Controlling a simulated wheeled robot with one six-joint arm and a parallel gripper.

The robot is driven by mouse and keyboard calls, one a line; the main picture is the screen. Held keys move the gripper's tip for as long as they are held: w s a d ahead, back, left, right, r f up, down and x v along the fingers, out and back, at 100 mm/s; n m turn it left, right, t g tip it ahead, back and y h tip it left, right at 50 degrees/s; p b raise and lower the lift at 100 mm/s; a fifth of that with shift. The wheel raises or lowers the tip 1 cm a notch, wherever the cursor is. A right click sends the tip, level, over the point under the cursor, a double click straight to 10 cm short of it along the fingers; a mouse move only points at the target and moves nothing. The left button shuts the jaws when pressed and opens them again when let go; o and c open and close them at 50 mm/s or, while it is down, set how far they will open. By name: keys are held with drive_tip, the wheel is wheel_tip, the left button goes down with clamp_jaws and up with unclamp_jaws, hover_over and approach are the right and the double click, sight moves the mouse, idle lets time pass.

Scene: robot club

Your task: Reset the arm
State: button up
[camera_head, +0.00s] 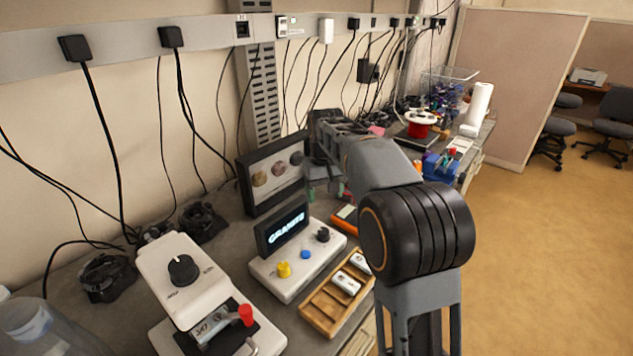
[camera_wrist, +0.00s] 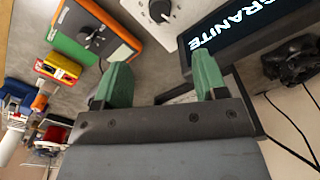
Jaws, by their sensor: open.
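My arm reaches out over the cluttered workbench (camera_head: 232,232) from the right of the head view. My gripper (camera_wrist: 163,72) shows two green fingers spread wide apart in the wrist view, with nothing between them. In the head view its fingertips (camera_head: 326,194) hang over the bench near the framed display and behind the GRANITE screen device; my arm hides part of this area. In the wrist view the GRANITE screen (camera_wrist: 232,30) lies beyond the right finger, and an orange-edged device with a black knob (camera_wrist: 90,32) lies beyond the left finger.
A white device with a red-handled lever (camera_head: 185,270) stands at front left. A wooden tray (camera_head: 322,303) holds white pieces beside the GRANITE device (camera_head: 290,268). A framed display of three discs (camera_head: 272,175) leans near the wall. Cables hang behind. The floor (camera_head: 540,260) at right is clear.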

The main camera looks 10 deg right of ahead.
drive_tip(key=s+f+t, duration=0.2)
drive_tip(key=s+f, duration=0.1)
drive_tip(key=s, duration=0.8)
drive_tip(key=s+f+m+t, duration=0.1)
drive_tip(key=s+f, duration=0.1)
drive_tip(key=s, duration=1)
drive_tip(key=shift+s+f+t, duration=0.15)
drive_tip(key=shift+f+t, duration=0.25)
